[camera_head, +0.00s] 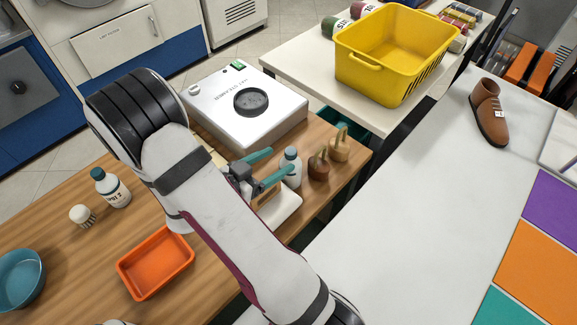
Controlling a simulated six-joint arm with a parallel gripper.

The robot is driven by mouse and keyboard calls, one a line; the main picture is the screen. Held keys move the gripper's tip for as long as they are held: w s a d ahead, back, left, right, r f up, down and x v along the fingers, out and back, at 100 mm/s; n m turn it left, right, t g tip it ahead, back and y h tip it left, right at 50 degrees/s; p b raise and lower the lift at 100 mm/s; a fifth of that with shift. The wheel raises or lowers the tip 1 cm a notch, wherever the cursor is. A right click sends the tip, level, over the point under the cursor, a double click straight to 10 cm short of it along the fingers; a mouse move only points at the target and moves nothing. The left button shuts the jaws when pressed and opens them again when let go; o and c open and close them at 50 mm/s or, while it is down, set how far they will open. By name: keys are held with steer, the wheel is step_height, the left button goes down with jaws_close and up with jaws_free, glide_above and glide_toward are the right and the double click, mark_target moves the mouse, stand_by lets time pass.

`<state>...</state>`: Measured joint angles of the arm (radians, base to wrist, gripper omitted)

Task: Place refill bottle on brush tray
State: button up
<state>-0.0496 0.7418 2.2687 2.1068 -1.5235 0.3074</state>
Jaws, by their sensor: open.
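My gripper (280,163) has two teal fingers spread apart, pointing right over the wooden table. A pale bottle with a grey-blue cap (291,168) stands upright by the fingertips; I cannot tell whether they touch it. A white bottle with a dark teal cap and a dark-lettered label (113,190) stands upright at the left, away from my gripper. I cannot tell for sure which one is the refill bottle. An orange rectangular tray (155,263) lies empty at the front left. A flat white tray-like piece (283,212) lies below my gripper, partly hidden by my arm. Neither is clearly marked as the brush tray.
Two round brushes with wooden handles (319,165) stand right of the pale bottle. A white steamer box (246,107) stands behind my gripper. A small brush (82,215) and teal bowl (20,279) are at left. The white counter holds a brown shoe (489,113).

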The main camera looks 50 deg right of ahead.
mark_target(286, 154)
steer(key=x, duration=0.6)
steer(key=shift+w+d+f, duration=0.15)
steer(key=shift+d+f, duration=0.05)
jaws_close()
stand_by(1.0)
